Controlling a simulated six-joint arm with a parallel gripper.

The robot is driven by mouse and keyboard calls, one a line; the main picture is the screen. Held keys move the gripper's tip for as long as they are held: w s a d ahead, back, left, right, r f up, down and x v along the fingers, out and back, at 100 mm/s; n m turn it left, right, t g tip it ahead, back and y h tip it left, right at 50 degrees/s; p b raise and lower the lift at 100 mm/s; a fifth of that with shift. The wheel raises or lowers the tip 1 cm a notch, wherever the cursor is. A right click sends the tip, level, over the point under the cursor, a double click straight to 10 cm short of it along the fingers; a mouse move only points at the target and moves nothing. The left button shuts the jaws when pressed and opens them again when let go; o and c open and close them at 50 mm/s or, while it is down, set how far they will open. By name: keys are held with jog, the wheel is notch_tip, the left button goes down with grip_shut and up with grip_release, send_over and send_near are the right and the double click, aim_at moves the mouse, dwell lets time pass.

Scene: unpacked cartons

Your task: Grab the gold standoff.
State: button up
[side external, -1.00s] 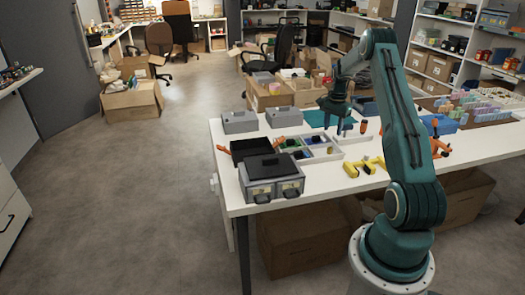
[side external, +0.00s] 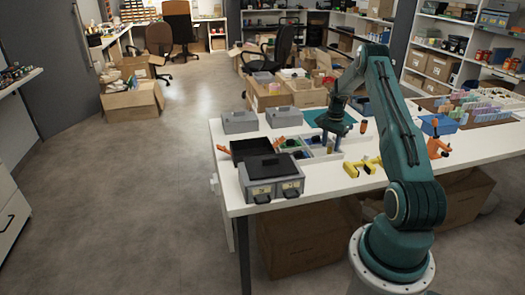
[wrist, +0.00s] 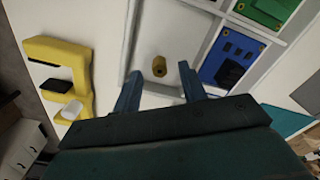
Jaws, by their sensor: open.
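The gold standoff (wrist: 159,66) is a small brass-coloured cylinder with a dark hole in its end. In the wrist view it lies in a white compartment of a divided tray (wrist: 203,53). My gripper (wrist: 158,85) is open, with its two blue fingers apart and nothing between their tips. The standoff shows just beyond the tips, about midway between them, apart from both. In the side view my gripper (side external: 331,145) is low over the tray, and I cannot make out the standoff there.
Green (wrist: 268,9) and blue circuit boards (wrist: 228,58) lie in neighbouring compartments. A yellow clamp-like tool (wrist: 60,72) lies beside the tray. On the table stand a grey case (side external: 271,178), an orange tool (side external: 437,140) and a blue bin (side external: 439,124). The table's front strip is fairly clear.

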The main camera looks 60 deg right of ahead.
jog(key=shift+f, duration=0.7)
grip_shut()
